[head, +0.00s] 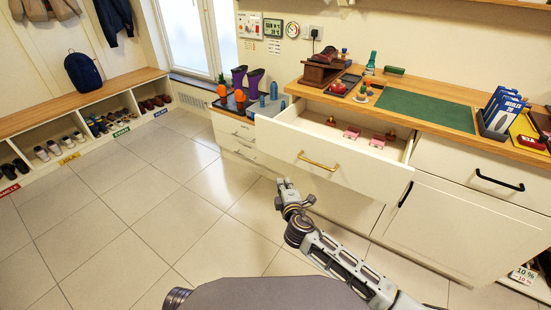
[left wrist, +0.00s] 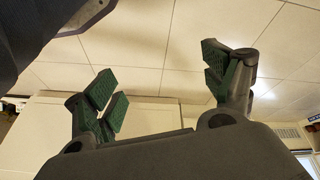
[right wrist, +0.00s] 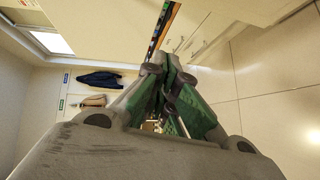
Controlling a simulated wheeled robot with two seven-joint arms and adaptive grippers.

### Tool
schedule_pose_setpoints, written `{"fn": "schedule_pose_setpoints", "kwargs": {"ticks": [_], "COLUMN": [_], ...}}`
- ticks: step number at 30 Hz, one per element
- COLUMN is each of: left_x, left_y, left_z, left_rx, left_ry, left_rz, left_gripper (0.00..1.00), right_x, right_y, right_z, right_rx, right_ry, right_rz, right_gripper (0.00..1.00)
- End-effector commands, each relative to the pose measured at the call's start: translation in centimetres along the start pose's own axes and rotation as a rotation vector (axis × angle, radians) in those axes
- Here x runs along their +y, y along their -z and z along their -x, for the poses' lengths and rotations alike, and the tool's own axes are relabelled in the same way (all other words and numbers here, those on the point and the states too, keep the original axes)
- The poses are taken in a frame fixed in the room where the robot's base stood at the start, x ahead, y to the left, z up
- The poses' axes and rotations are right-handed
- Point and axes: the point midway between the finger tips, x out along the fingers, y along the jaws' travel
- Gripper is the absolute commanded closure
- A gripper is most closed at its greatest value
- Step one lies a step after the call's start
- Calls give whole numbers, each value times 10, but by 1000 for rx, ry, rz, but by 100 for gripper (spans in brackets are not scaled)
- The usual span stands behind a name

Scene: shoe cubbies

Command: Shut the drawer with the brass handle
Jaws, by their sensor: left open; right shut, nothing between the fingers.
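The drawer (head: 352,178) with the brass handle (head: 318,161) stands pulled out from the cream cabinet in the head view. Its inside shows, with a few small pink and brass items in it. My right gripper (head: 284,186) is shut and empty, lower in the picture than the handle and to its left, seemingly apart from the drawer front. In the right wrist view its green-padded fingers (right wrist: 171,68) are together. My left gripper (left wrist: 165,88) is open and empty in the left wrist view, its fingers wide apart; it is not seen in the head view.
Another drawer with a black handle (head: 499,180) is shut at right. A lower cabinet with boots (head: 253,84) is at left. The tiled floor (head: 140,220) is clear.

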Motion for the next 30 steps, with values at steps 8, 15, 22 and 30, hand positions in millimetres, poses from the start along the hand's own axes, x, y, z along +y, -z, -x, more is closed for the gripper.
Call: {"fn": "schedule_pose_setpoints", "kwargs": {"ticks": [8, 15, 22, 30], "left_x": [6, 9, 9, 9], "left_y": [7, 10, 10, 10], "left_z": [25, 37, 38, 37], "left_rx": [27, 34, 34, 34], "left_ry": [-16, -21, -21, -21], "left_rz": [-9, -12, -12, -12], "left_gripper": [17, 17, 17, 17], "right_x": [39, 54, 55, 55], "right_y": [30, 40, 40, 41], "right_z": [14, 22, 22, 23], "right_rx": [43, 53, 53, 53], "right_ry": [-137, -181, -182, -181], "right_rz": [77, 98, 99, 98], "right_gripper": [100, 100, 100, 100]}}
